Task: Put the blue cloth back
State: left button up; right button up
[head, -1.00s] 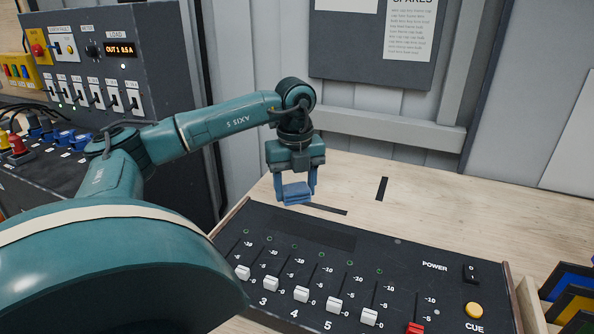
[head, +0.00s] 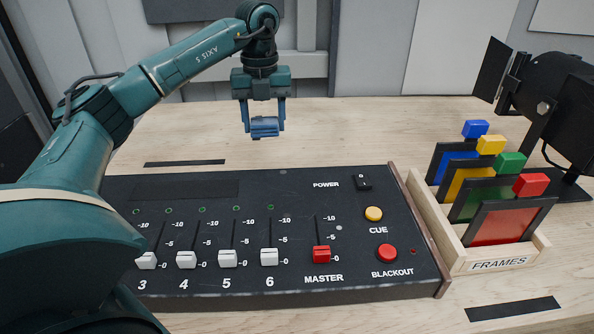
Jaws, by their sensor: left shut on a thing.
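My left gripper (head: 264,118) is shut on a small folded blue cloth (head: 265,132). It holds the cloth in the air between its two fingers, over the wooden table (head: 340,130) behind the black control desk. Part of the cloth is hidden by the fingers. My right gripper does not show.
The control desk (head: 297,185) has white faders, a red master fader (head: 321,255) and buttons. To its right stands a wooden rack (head: 458,258) labelled FRAMES with coloured frames. A black lamp (head: 555,95) stands behind the rack. The table behind the desk is mostly clear.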

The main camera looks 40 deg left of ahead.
pick_arm(q)
jog(key=shift+w+d, duration=0.15)
jog(key=shift+w, duration=0.55)
jog(key=shift+m, duration=0.3)
notch_tip(320, 180, down, 10)
jog(key=shift+r, duration=0.2)
jog(key=shift+f, duration=0.2)
jog(key=o, duration=0.9)
jog(key=shift+r, duration=0.1)
notch_tip(320, 180, up, 12)
jog(key=shift+r, duration=0.15)
